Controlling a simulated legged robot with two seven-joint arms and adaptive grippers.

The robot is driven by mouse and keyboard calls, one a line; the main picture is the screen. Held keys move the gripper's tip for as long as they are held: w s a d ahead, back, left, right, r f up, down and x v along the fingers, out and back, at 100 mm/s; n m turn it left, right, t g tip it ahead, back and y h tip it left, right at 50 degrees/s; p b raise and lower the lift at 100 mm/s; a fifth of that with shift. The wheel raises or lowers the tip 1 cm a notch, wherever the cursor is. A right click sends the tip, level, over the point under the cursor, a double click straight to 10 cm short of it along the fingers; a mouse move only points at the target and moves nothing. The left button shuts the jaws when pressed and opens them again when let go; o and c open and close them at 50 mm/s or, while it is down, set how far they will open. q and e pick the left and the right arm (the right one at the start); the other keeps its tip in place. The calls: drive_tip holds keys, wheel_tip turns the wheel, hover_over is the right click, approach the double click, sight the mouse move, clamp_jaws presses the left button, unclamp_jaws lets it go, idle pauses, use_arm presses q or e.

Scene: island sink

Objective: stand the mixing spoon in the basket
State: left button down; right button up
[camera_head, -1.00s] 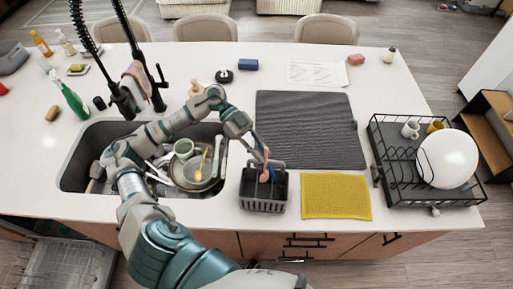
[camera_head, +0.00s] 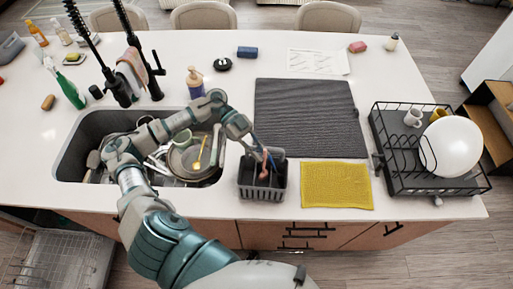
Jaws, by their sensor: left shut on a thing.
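My left gripper (camera_head: 256,143) is above the dark grey basket (camera_head: 262,194), which stands on the counter just right of the sink. It is shut on a slim utensil with a pinkish-brown part (camera_head: 265,168), which I take to be the mixing spoon. The spoon's lower part is inside the basket opening or just over it. Whether it touches the bottom is hidden by the basket's front wall. My right gripper is not in view.
The sink (camera_head: 75,165) at left holds pans, bowls and a yellow utensil (camera_head: 199,152). A yellow cloth (camera_head: 337,186) lies right of the basket, a dark drying mat (camera_head: 308,118) behind. A black dish rack (camera_head: 388,150) with plate and mugs stands at right.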

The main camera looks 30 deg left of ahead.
use_arm(q)
drive_tip(key=shift+d+f, duration=0.1)
drive_tip(key=shift+d, duration=0.15)
drive_tip(key=c, duration=1)
unclamp_jaws()
drive_tip(key=shift+a, duration=0.4)
drive_tip(key=shift+c, duration=0.2)
drive_tip(key=v, duration=1.2)
drive_tip(key=shift+f, duration=0.25)
drive_tip(key=shift+w+a, duration=0.1)
drive_tip(key=shift+a, duration=0.35)
